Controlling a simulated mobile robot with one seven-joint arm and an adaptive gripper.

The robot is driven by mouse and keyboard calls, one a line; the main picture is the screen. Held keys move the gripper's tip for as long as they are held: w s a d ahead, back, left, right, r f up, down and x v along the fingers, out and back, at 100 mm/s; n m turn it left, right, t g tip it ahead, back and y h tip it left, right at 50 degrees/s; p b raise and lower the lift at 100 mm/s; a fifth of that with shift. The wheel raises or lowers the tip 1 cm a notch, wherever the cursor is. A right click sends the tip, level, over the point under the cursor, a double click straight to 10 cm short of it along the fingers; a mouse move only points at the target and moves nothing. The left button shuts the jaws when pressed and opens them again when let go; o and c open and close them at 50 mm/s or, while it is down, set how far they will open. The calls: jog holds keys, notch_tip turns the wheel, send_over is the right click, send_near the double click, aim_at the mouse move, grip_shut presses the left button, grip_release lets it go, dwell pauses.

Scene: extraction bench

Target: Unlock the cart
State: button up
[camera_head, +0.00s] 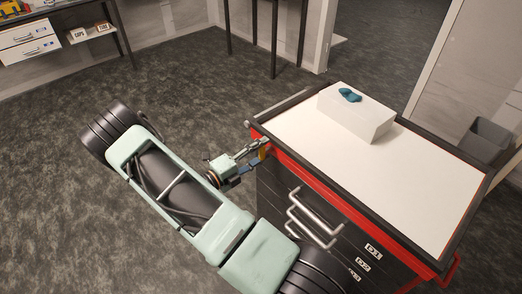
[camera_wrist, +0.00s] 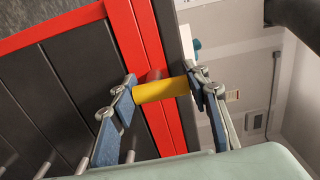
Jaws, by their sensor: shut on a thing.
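The cart (camera_head: 410,190) has a white top with a dark rim, a red band below it and dark drawers marked D1, D2 and D3. My gripper (camera_head: 262,153) is at the cart's left upper corner, beside the red band. In the wrist view my gripper (camera_wrist: 161,91) is shut on a yellow cylinder (camera_wrist: 160,91), with one blue-padded finger at each end of it. The cylinder lies in front of the cart's red edge (camera_wrist: 160,50). Whether it is fixed to the cart cannot be told.
A white box (camera_head: 354,116) with a teal item (camera_head: 349,95) on it stands on the cart top. Drawer handles (camera_head: 315,215) stick out from the cart front near my arm. A grey bin (camera_head: 485,139) is behind the cart at right. Floor at left is open.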

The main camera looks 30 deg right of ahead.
jog(key=o, duration=1.2)
jog(key=a, duration=0.4)
jog(key=s+a, duration=0.1)
jog(key=a, duration=0.7)
jog(key=shift+s, duration=0.35)
